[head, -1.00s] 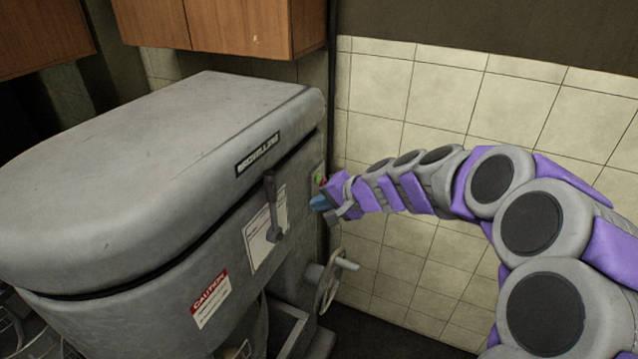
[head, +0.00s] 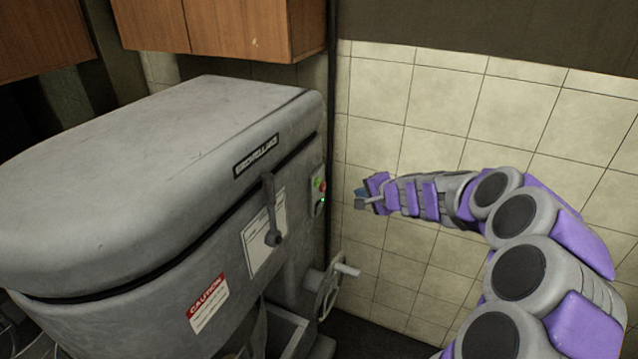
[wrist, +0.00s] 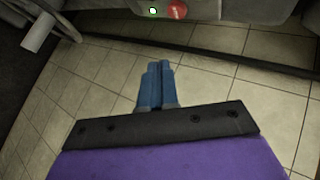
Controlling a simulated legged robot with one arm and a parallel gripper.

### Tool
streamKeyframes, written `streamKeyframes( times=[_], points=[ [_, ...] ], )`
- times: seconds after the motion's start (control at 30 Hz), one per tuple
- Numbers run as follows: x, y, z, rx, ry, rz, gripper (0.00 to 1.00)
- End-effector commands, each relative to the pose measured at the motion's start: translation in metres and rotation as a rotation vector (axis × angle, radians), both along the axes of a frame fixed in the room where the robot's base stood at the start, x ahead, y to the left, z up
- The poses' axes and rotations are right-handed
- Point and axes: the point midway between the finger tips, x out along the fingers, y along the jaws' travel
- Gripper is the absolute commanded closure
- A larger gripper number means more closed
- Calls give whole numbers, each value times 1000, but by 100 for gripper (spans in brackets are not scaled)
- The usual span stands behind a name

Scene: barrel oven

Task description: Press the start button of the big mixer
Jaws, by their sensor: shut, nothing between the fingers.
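The big mixer (head: 170,180) is a large grey machine filling the left of the head view. On its right end sits a small control panel with a red button (head: 322,184) and a small lit green light or button (head: 321,200). In the wrist view the lit green square (wrist: 152,11) and the red button (wrist: 177,11) show at the top edge. My gripper (head: 361,199) has blue fingertips, is shut and empty, and is to the right of the panel, apart from it. The wrist view shows its two blue fingers (wrist: 157,84) together.
A lever (head: 271,210) and a handwheel (head: 328,290) stick out of the mixer's side near the panel. A tiled wall (head: 430,130) stands behind my arm. Wooden cabinets (head: 215,28) hang above.

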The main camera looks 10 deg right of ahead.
Motion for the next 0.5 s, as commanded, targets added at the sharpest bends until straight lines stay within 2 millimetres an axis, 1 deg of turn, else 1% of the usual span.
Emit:
streamKeyframes(
  times=[0.17, 0.5],
  points=[
    [7, 11, -1, 0, 2, 3, 100],
    [33, 46, -1, -2, 1, 2, 100]
  ],
)
